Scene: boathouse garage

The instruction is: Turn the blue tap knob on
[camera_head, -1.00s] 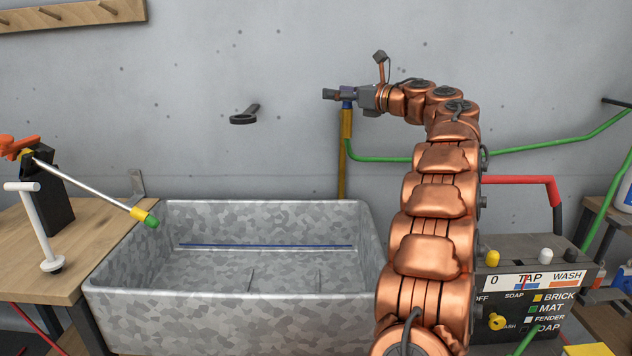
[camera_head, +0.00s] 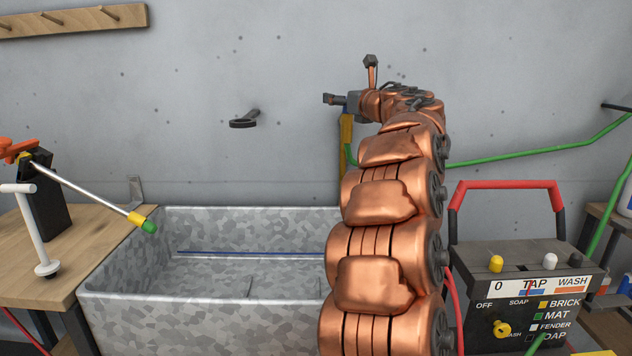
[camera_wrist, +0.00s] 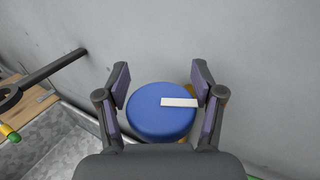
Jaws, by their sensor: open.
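The blue tap knob (camera_wrist: 158,118) is a round disc with a white bar mark (camera_wrist: 179,102) pointing right in the wrist view. My gripper (camera_wrist: 160,82) is open, with one finger on each side of the knob. The right finger lies close by the end of the white mark; I cannot tell whether either finger touches. In the head view my gripper (camera_head: 334,99) is against the wall above the top of the yellow-brown post (camera_head: 346,132). The knob is mostly hidden there by the gripper and arm.
A grey basin (camera_head: 215,290) lies below, partly behind my arm. A dark wall bracket (camera_head: 244,119) sticks out left of the gripper. A green hose (camera_head: 520,154) runs along the wall at right. A control box (camera_head: 525,262) with a red handle stands right of my arm.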

